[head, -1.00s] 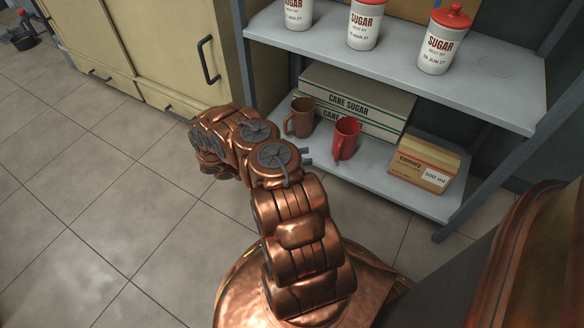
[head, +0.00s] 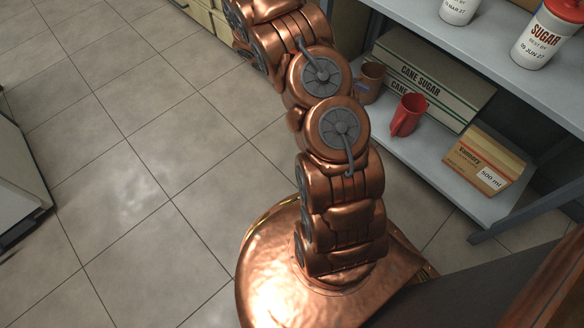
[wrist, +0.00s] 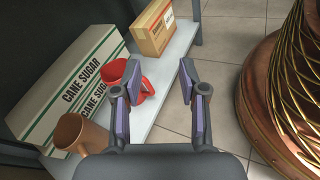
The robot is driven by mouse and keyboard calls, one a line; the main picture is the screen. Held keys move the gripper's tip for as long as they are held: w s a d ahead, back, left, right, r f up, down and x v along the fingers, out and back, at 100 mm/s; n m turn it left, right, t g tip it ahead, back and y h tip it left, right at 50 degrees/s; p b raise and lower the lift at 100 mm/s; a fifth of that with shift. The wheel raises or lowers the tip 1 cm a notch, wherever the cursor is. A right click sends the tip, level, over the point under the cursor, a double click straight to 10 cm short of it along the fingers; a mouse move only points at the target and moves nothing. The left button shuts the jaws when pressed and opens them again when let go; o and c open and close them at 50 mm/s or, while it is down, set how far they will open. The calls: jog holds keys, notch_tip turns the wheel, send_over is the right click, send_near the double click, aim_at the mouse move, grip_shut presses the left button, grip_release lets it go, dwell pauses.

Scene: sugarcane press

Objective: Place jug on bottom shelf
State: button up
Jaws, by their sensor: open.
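A red jug (head: 407,115) stands upright on the grey bottom shelf (head: 425,165). It also shows in the wrist view (wrist: 139,82), partly hidden behind my left finger. Its handle side faces the space between my fingers. A brown mug (head: 371,80) stands behind and left of it in the head view, partly hidden by my arm; it lies at the lower left in the wrist view (wrist: 82,134). My gripper (wrist: 158,78) is open with nothing held between its fingers. In the head view my arm hides most of it.
Cane sugar boxes (head: 430,80) lie stacked behind the jug. A small 500 ml box (head: 482,161) stands to the right on the same shelf. Sugar canisters (head: 545,40) stand on the upper shelf (head: 480,50) above. Open tiled floor (head: 140,170) lies to the left.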

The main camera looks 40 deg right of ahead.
jog(key=s+a+r+m+t+y, duration=0.2)
jog(key=a+r, duration=0.3)
jog(key=a, duration=0.2)
jog(key=s+a+r+m+t+y, duration=0.1)
jog(key=s+a+r+y, duration=0.15)
jog(key=a+r, duration=0.35)
jog(key=s+a+r+t+y, duration=0.1)
jog(key=s+a+t+y, duration=0.1)
jog(key=a, duration=0.8)
jog(key=s+a+r+m+t+y, duration=0.1)
jog(key=s+a+r+t+y, duration=0.1)
jog(key=s+a+t, duration=0.2)
jog(key=s+a, duration=0.3)
jog(key=a, duration=0.3)
jog(key=shift+s+a+y, duration=0.2)
jog(key=shift+a+y, duration=0.05)
jog(key=shift+y, duration=0.1)
jog(key=shift+r, duration=0.1)
notch_tip(320, 180, up, 41)
jog(key=t+p, duration=0.1)
jog(key=p, duration=3.8)
jog(key=shift+w+d+t, duration=0.15)
jog(key=shift+t, duration=0.15)
